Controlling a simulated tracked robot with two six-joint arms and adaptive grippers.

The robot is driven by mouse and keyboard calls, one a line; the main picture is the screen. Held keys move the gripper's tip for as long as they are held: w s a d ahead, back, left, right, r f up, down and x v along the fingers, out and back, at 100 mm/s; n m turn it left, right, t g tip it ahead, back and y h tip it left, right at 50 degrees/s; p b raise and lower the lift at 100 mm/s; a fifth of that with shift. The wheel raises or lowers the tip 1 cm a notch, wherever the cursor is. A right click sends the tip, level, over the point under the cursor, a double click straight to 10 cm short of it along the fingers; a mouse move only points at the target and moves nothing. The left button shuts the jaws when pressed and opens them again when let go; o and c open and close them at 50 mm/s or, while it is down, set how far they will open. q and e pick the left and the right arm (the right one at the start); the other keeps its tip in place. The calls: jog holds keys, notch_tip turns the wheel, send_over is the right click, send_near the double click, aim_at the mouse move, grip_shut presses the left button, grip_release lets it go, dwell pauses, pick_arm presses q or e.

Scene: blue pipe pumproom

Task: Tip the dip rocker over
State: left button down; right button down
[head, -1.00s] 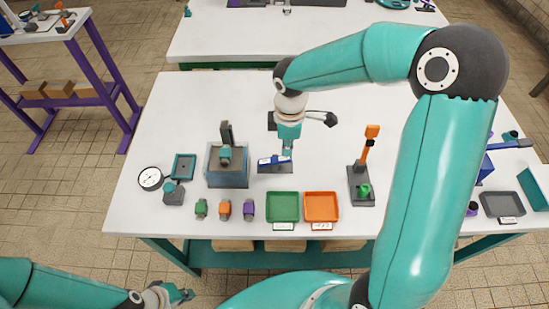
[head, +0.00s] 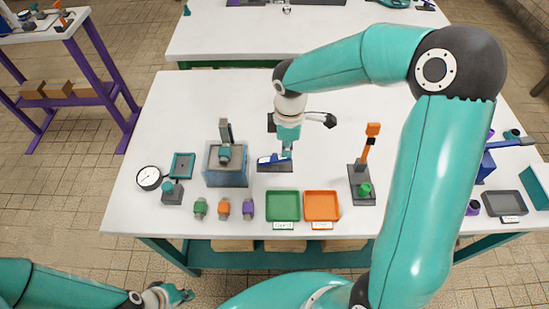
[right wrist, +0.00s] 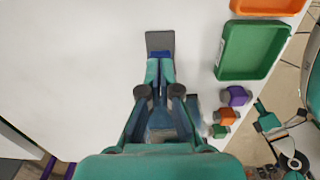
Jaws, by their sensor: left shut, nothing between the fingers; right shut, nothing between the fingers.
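The dip rocker, a blue lever on a dark grey base (head: 268,167), lies on the white table in the head view. My right gripper (head: 287,154) is shut, empty, and pointing down at the rocker's right end. In the right wrist view the fingertips (right wrist: 160,72) are together over the rocker, hiding part of it; its grey base (right wrist: 160,41) shows beyond them. I cannot tell for sure whether they touch or which way the rocker tilts. My left gripper (head: 180,295) is shut and empty, low in front of the table.
A grey-blue box (head: 226,178) stands left of the rocker. Green (head: 283,206) and orange (head: 321,205) trays lie in front, with several small coloured blocks left of them. A base with an orange lever (head: 366,155) stands to the right. The table behind is mostly clear.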

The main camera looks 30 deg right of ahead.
jog(key=shift+f+b, duration=0.8)
jog(key=shift+f, duration=0.35)
jog(key=shift+s+f, duration=0.1)
jog(key=shift+f, duration=0.1)
jog(key=shift+a+f, duration=0.1)
notch_tip(320, 180, up, 9)
jog(key=p, duration=0.6)
jog(key=shift+f+p, duration=0.1)
jog(key=shift+p, duration=0.2)
